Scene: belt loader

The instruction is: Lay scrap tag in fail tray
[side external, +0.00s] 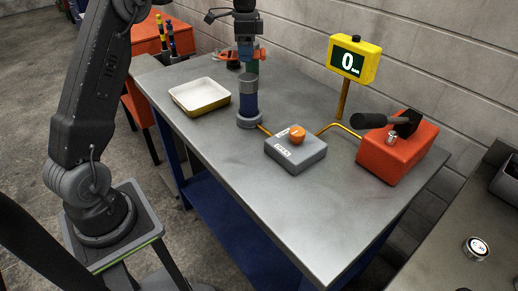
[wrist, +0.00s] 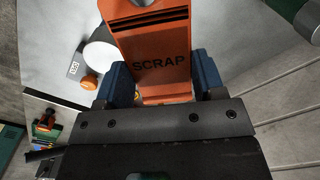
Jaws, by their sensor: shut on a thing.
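The scrap tag (wrist: 150,50) is an orange plate with a dark slot band near its far end and the word SCRAP across it. In the wrist view my gripper (wrist: 163,85) is shut on it, with a blue pad on each side.
A blue cylinder on a grey base (side external: 249,110) stands in front of my gripper. A grey box with an orange knob (side external: 297,150), a yellow display reading 0 (side external: 352,60) and a red block with a black handle (side external: 395,155) are to the right. The front bench top is clear.

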